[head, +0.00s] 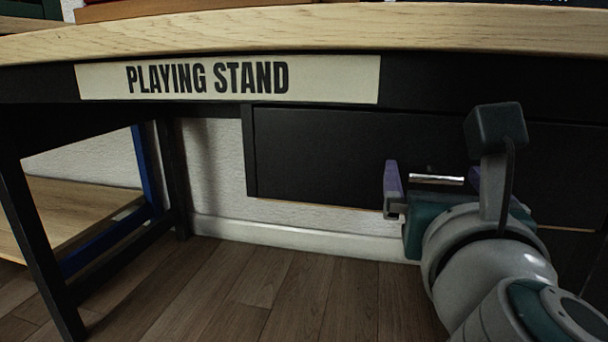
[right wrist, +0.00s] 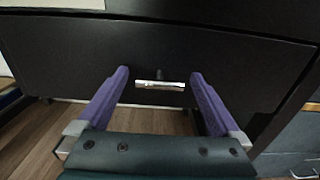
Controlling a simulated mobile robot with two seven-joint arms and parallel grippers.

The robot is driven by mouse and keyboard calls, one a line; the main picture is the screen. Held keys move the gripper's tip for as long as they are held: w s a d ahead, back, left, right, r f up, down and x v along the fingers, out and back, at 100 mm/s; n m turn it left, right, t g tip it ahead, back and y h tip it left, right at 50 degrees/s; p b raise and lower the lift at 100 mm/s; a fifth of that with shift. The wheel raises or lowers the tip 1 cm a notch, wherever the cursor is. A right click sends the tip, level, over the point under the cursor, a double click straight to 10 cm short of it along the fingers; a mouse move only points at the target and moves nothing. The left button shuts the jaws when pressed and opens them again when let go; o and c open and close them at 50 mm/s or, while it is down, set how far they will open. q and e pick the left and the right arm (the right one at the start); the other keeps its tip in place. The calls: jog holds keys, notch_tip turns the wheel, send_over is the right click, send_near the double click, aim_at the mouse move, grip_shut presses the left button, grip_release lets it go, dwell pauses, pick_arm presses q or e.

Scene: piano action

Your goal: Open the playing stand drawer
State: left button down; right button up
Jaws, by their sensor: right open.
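The playing stand drawer (head: 320,150) has a flat black front under the table top and looks shut. Its silver bar handle (head: 436,179) shows in the head view, and also in the right wrist view (right wrist: 160,85). My right gripper (head: 430,175) is open, with one purple finger on each side of the handle in the picture. In the right wrist view its fingertips (right wrist: 160,75) point at the drawer front (right wrist: 70,50), with the handle between them and clear of both fingers. Whether the fingertips reach past the bar in depth is hard to tell. My left gripper is not in view.
The wooden table top (head: 440,32) overhangs the drawer, with a "PLAYING STAND" label (head: 225,79) on the black frame below its edge. A black table leg (head: 35,225) stands at the left. The wooden floor (head: 270,290) below the drawer is clear.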

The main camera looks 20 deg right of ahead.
jog(key=shift+w+d, duration=0.2)
jog(key=shift+w, duration=0.05)
grip_shut()
dwell(0.8)
